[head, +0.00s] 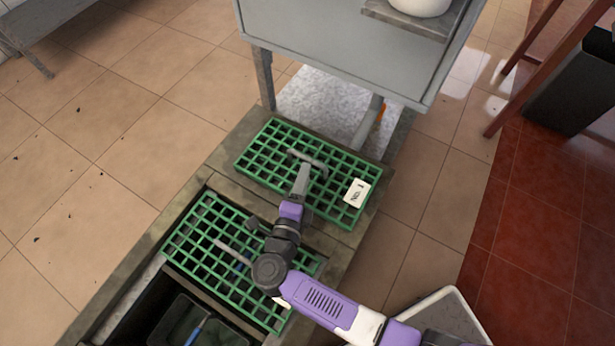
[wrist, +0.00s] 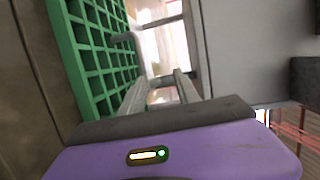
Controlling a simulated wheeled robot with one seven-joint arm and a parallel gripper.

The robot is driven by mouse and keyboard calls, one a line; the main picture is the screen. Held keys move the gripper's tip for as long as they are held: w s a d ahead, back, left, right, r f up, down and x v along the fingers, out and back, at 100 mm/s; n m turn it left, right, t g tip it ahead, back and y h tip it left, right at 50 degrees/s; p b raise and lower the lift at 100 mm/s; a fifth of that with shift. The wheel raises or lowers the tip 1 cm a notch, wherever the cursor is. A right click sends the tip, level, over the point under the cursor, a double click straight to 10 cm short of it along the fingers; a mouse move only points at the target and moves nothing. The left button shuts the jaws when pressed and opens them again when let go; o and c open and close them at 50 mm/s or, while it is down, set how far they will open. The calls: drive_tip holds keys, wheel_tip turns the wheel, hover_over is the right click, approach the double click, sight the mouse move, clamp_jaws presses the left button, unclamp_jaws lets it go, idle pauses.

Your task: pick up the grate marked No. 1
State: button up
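The green grate marked No. 1 (head: 268,146) lies on the far end of the long stone channel, with its white label (head: 357,193) at its right. A grey bar handle (head: 308,160) stands across its middle. My gripper (head: 303,174) is just over the grate, close to the handle. In the wrist view, the grate (wrist: 92,50) fills the left side and its handle (wrist: 128,38) reaches toward the fingers. The two fingers (wrist: 163,82) stand apart with a gap. I cannot tell whether the handle is between them.
A second green grate (head: 192,232) lies nearer, partly under my arm, with its own handle. Beside it is an open dark pit with a black bin (head: 190,325). A grey cabinet (head: 345,45) on legs overhangs the channel's far end.

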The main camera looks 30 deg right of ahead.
sight(307, 160)
drive_tip(key=f, duration=0.1)
drive_tip(key=w+f, duration=0.1)
drive_tip(key=b, duration=0.1)
drive_tip(key=shift+w+a+f+m+g, duration=0.35)
drive_tip(key=shift+f+m+g, duration=0.05)
drive_tip(key=shift+w+f, duration=0.15)
drive_tip(key=shift+w, duration=0.05)
drive_tip(key=b+x, duration=0.1)
drive_tip(key=x, duration=0.1)
drive_tip(key=b+x, duration=0.1)
drive_tip(key=x, duration=0.1)
drive_tip(key=b+x, duration=0.1)
drive_tip(key=x, duration=0.1)
drive_tip(key=shift+d+f, duration=0.3)
drive_tip(key=shift+d, duration=0.2)
drive_tip(key=shift+w+d, duration=0.3)
clamp_jaws()
drive_tip(key=shift+r, duration=0.2)
